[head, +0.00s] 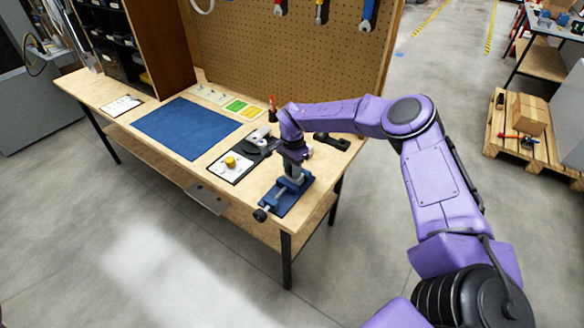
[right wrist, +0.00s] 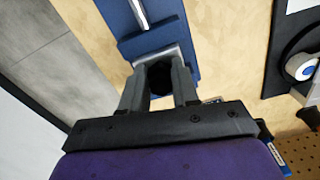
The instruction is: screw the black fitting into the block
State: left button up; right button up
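My right gripper (head: 293,166) points down over the blue vise (head: 287,191) at the bench's right end. In the right wrist view, the fingers of my right gripper (right wrist: 159,66) stand either side of the black fitting (right wrist: 160,79) and appear closed on it. A light grey metal block (right wrist: 158,53) sits in the vise (right wrist: 190,45), right at the fingertips. The fitting's far end and any thread are hidden, so I cannot tell how deep it sits in the block. My left gripper is not in view.
A black mat with a white plate and yellow knob (head: 231,162) lies left of the vise. A blue mat (head: 186,127) covers the bench's middle and is empty. A pegboard (head: 290,50) with tools stands behind. A dark tool (head: 333,141) lies behind my wrist.

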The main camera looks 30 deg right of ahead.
grip_shut()
jog(key=shift+f+m+b, duration=0.3)
jog(key=shift+m+b, duration=0.25)
jog(key=shift+m, duration=0.15)
jog(key=shift+w+m+b, duration=0.1)
jog(key=shift+m+b, duration=0.25)
jog(key=shift+m, duration=0.35)
jog(key=shift+r+m, duration=0.1)
jog(key=shift+m, duration=0.4)
jog(key=shift+r, duration=0.15)
jog(key=shift+f+m+b, duration=0.3)
jog(key=shift+m+b, duration=0.4)
jog(key=shift+m, duration=0.3)
jog(key=shift+w+m, duration=0.1)
jog(key=shift+m, duration=0.6)
jog(key=shift+r+m, duration=0.25)
jog(key=shift+m, duration=0.15)
